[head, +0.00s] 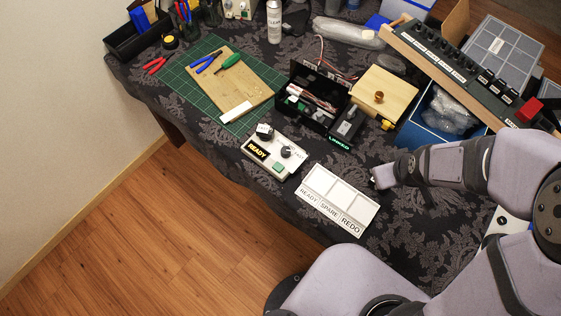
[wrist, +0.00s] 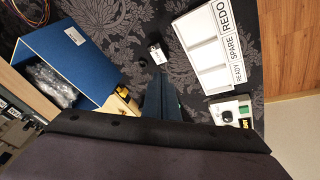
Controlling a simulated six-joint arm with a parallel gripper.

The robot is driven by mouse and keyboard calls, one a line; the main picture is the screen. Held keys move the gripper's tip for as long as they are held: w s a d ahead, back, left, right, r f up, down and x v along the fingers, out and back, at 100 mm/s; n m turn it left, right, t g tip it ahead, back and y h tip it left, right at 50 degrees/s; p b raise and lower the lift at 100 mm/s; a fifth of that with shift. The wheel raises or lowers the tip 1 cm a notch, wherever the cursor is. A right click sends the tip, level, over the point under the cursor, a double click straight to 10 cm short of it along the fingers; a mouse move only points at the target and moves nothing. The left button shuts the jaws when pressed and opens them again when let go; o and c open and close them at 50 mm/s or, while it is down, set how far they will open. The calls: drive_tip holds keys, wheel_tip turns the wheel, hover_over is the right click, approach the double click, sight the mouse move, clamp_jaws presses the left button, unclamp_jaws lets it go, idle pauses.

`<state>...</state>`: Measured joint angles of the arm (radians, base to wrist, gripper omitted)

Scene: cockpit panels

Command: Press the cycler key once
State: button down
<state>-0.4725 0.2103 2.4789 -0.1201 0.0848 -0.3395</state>
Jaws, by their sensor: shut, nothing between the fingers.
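No cycler label is readable, so I cannot tell whether this green key is the cycler key. The box is partly visible at the lower right of the wrist view, with its green key (wrist: 243,109). My gripper (head: 377,180) is shut and empty over the dark cloth, right of the white tray and well apart from the box. In the wrist view its closed fingers (wrist: 161,82) point up the picture.
The white tray (head: 325,209) marked READY, SPARE, REDO lies between box and gripper. A black box (head: 310,96), a wooden box with a knob (head: 385,95) and a blue bin (head: 430,124) stand behind. A small white labelled item (wrist: 157,52) lies beyond my fingertips.

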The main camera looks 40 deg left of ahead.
drive_tip(key=s+a+n+y+p, duration=0.3)
drive_tip(key=a+n, duration=0.4)
drive_tip(key=a, duration=0.8)
drive_tip(key=n+g+y, duration=0.1)
drive_tip(key=n+y, duration=0.3)
drive_tip(key=n, duration=0.2)
hover_over(281, 170)
drive_tip(key=shift+a+r+p, duration=0.1)
drive_tip(key=shift+r+p, duration=0.05)
drive_tip(key=shift+p, duration=0.15)
wheel_tip(281, 170, down, 9)
drive_tip(key=b, duration=0.7)
idle(0.5)
drive_tip(key=shift+f+b, duration=0.35)
drive_tip(key=shift+b, duration=0.25)
